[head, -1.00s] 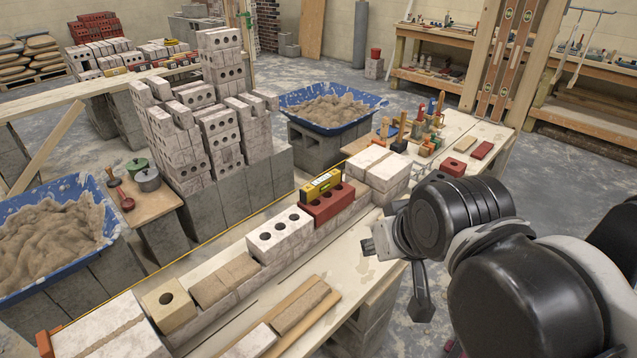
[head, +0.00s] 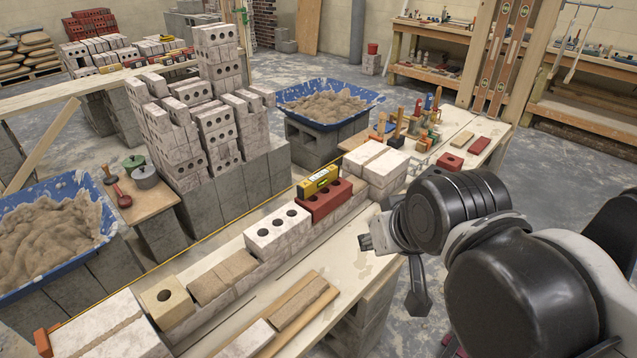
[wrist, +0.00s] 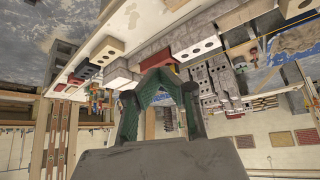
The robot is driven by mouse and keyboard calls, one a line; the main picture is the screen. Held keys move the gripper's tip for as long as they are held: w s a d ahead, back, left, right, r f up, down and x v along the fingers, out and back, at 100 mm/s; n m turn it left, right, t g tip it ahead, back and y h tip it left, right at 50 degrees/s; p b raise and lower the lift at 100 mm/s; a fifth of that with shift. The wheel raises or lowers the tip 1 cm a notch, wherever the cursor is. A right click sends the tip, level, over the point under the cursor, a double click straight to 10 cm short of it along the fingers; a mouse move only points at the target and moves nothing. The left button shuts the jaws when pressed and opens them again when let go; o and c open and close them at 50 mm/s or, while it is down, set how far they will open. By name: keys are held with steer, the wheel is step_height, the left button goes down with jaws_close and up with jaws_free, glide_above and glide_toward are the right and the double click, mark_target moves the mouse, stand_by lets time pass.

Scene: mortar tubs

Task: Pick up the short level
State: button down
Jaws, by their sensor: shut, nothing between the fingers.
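The short level (head: 320,181) is yellow with a dark vial area. It lies on top of a red cored brick (head: 331,202) on the brick course along the bench. My gripper (head: 392,262) is to the right of and nearer than the level, clear of it, partly hidden by my own arm. In the wrist view, which is upside down, the two dark green fingers of my gripper (wrist: 160,76) converge with nothing held between them. The red brick (wrist: 158,60) shows just beyond the fingertips; I cannot make out the level clearly there.
A white cored brick (head: 277,230) stands left of the red brick, and stacked pale bricks (head: 377,167) stand to its right. Hand tools (head: 412,125) crowd the bench's far end. A taut yellow line (head: 232,228) runs behind the course. Bare bench top (head: 345,250) lies in front.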

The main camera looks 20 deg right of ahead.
steer(key=c, duration=2.4)
jaws_free()
steer(key=o, duration=1)
